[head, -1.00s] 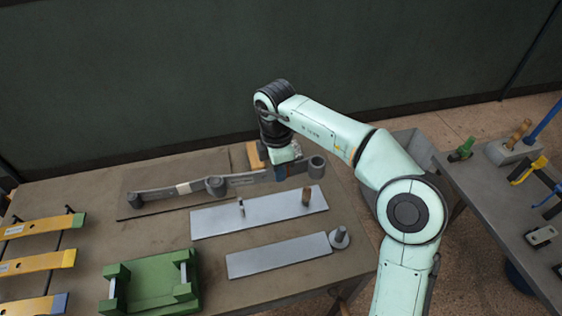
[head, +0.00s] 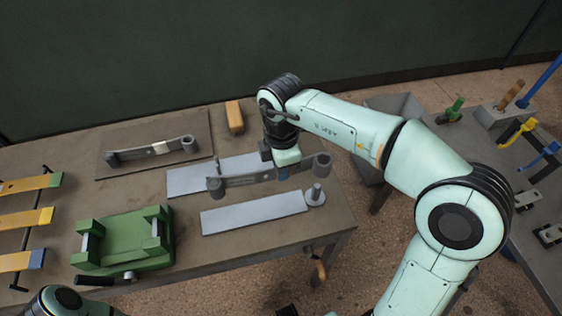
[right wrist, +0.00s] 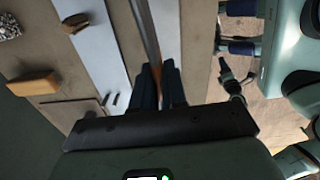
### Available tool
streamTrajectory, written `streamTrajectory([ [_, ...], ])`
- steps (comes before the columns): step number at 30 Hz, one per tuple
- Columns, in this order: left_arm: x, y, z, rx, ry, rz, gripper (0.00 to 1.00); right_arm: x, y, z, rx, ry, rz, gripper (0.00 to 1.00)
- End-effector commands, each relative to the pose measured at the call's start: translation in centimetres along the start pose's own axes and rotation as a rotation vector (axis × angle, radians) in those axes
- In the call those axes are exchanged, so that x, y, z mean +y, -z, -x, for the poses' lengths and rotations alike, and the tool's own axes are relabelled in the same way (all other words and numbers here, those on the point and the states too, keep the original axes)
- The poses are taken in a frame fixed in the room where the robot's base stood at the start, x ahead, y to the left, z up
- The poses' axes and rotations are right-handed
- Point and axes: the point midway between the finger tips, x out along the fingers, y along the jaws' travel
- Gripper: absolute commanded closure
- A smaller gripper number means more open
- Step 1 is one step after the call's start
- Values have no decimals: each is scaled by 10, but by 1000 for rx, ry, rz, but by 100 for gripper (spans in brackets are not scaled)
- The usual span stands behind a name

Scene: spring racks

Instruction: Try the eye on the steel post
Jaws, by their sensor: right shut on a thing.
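My right gripper (head: 283,172) is shut on a grey spring leaf (head: 246,181) near its right part. The leaf has a round eye at each end: one at left (head: 215,187), one at right (head: 322,165). It appears held above the far light plate (head: 190,181). The steel post (head: 316,193) stands upright on a round base at the table's right. The right eye shows just beyond the post and apart from it; its height is hard to tell. In the right wrist view the fingers (right wrist: 160,88) close on the leaf's thin edge (right wrist: 146,36). My left gripper is out of view.
A second spring leaf (head: 150,150) lies on a dark board (head: 112,169). A wooden block (head: 234,117) lies behind. A near plate (head: 254,213), a green vise-like fixture (head: 122,240) and coloured bars (head: 30,217) occupy the front and left. A grey bin (head: 395,104) stands right.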

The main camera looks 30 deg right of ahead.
Motion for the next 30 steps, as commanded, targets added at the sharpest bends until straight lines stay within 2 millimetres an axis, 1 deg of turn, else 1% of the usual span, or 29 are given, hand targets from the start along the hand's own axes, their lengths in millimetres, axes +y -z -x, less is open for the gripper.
streamTrajectory([
  [8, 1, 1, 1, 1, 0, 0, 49, 1, 0, 2, 1, -5, 0, 100],
  [14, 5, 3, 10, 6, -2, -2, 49, 1, 0, 4, 2, -6, 0, 100],
  [18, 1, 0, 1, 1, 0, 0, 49, 0, 0, -11, 1, -3, 0, 100],
  [30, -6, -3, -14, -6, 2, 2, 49, 1, 0, -44, 0, -3, 0, 100],
])
